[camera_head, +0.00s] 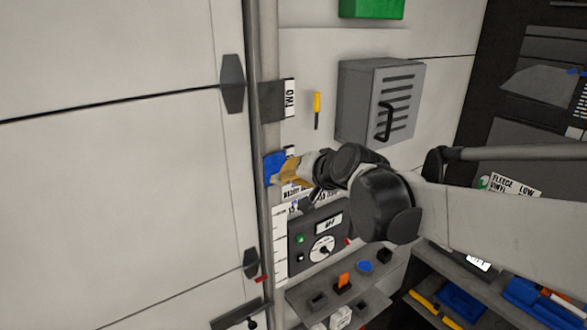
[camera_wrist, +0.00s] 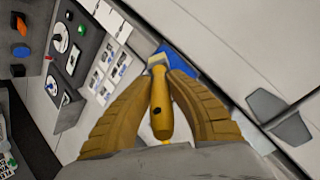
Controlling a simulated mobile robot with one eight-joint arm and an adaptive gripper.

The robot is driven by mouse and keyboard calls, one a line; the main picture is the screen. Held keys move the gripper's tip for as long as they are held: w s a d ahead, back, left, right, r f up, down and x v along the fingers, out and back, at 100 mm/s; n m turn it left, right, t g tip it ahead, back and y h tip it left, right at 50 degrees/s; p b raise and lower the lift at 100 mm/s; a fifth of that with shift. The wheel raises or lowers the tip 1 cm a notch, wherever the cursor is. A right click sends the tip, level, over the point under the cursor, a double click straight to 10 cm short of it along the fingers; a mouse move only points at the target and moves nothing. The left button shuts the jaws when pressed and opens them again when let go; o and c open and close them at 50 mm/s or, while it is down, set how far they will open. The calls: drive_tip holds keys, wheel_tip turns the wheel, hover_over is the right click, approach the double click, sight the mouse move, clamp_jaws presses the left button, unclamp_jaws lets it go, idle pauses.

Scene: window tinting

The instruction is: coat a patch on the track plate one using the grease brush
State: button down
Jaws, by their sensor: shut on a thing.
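My gripper (camera_head: 288,173) is at the vertical track beside the white door panels. In the wrist view, its tan fingers (camera_wrist: 160,100) are shut on the yellow handle of the grease brush (camera_wrist: 161,108). The brush's pale head points at a blue surface (camera_wrist: 182,58) and overlaps its edge; I cannot tell whether they touch. The blue surface also shows beside my gripper in the head view (camera_head: 272,167). It sits where track plate one may be, but its label is mostly hidden. A dark grey plate labelled TWO (camera_head: 271,101) is higher on the track.
A yellow-handled tool (camera_head: 317,105) hangs on the wall near a grey vented box (camera_head: 372,103). Below my gripper are a control panel with a dial (camera_head: 322,248) and a shelf with small items (camera_head: 343,283). Dark hinges (camera_head: 232,84) project from the door panel.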

drive_tip(key=shift+w+d, duration=1.1)
drive_tip(key=shift+d, duration=0.6)
drive_tip(key=shift+s+a+b, duration=0.2)
drive_tip(key=shift+s+a, duration=0.35)
drive_tip(key=shift+a, duration=0.35)
drive_tip(key=shift+s+a+b, duration=0.2)
drive_tip(key=shift+s+a, duration=0.35)
drive_tip(key=shift+a, duration=0.3)
drive_tip(key=shift+s+d, duration=0.1)
drive_tip(key=shift+s+d+p, duration=0.15)
drive_tip(key=shift+s+d, duration=0.4)
drive_tip(key=shift+s, duration=0.25)
drive_tip(key=shift+s+d+p, duration=0.15)
drive_tip(key=shift+s+d, duration=0.4)
drive_tip(key=shift+s, duration=0.25)
drive_tip(key=shift+s+d+p, duration=0.15)
drive_tip(key=shift+s+d, duration=0.4)
drive_tip(key=shift+s, duration=0.25)
drive_tip(key=shift+s+d+p, duration=0.2)
drive_tip(key=shift+s+d, duration=0.2)
drive_tip(key=shift+s, duration=0.25)
drive_tip(key=shift+s+d+p, duration=0.15)
drive_tip(key=shift+s+d, duration=0.25)
drive_tip(key=shift+s, duration=0.2)
